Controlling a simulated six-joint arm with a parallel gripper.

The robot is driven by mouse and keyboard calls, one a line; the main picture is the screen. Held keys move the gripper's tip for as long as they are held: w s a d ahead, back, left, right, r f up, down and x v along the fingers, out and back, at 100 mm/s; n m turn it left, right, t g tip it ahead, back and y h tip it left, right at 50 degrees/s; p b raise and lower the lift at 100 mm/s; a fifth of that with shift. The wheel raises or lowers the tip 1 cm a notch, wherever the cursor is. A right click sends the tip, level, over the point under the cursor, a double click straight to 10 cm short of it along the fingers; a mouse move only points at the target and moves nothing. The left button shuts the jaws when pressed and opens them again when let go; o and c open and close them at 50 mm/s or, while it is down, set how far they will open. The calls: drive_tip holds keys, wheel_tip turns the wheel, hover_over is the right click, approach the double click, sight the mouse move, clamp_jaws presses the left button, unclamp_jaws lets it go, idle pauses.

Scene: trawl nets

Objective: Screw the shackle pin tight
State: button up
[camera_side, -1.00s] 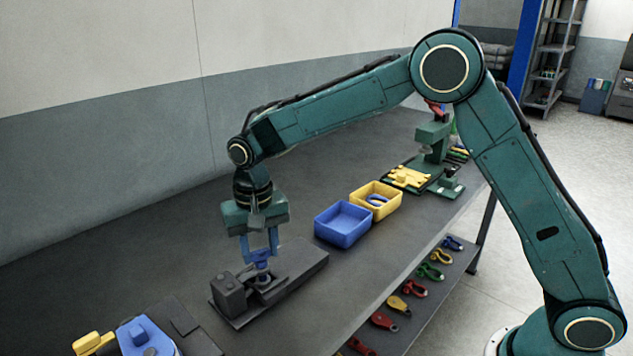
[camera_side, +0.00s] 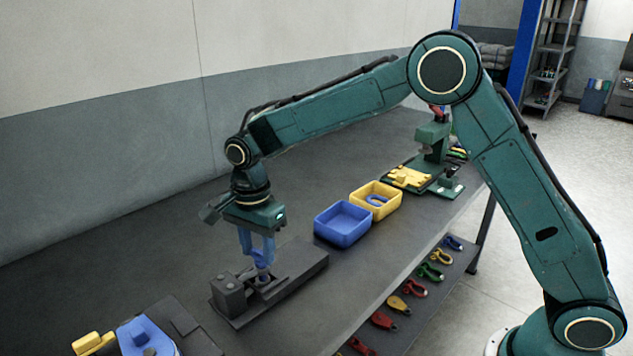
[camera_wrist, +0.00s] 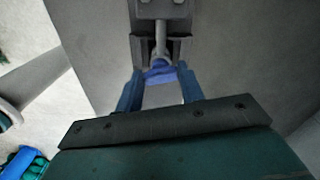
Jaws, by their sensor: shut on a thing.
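My gripper (camera_side: 260,262) points down with its two blue fingers shut on the blue shackle pin head (camera_side: 258,256), above the dark grey fixture (camera_side: 300,262) on the bench. In the wrist view the gripper (camera_wrist: 160,88) has a finger on each side of the blue pin head (camera_wrist: 160,74). A grey shackle (camera_side: 264,279) sits in the fixture just under the pin. How deep the pin's thread sits is hidden.
A blue bin (camera_side: 343,236) and a yellow bin (camera_side: 362,206) with a blue shackle inside stand to the right. A blue and yellow object (camera_side: 145,335) lies at the front left. A green press-like stand (camera_side: 432,150) is farther back. Bare bench lies behind the fixture.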

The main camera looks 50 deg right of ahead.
drive_tip(key=m, duration=0.7)
drive_tip(key=shift+w+r, duration=0.25)
drive_tip(key=m, duration=0.4)
drive_tip(key=shift+w+m, duration=0.1)
drive_tip(key=shift+m, duration=1.6)
drive_tip(key=o, duration=0.9)
drive_tip(key=shift+d, duration=0.1)
drive_tip(key=shift+c, duration=0.2)
drive_tip(key=shift+o, duration=0.7)
drive_tip(key=shift+f, duration=0.15)
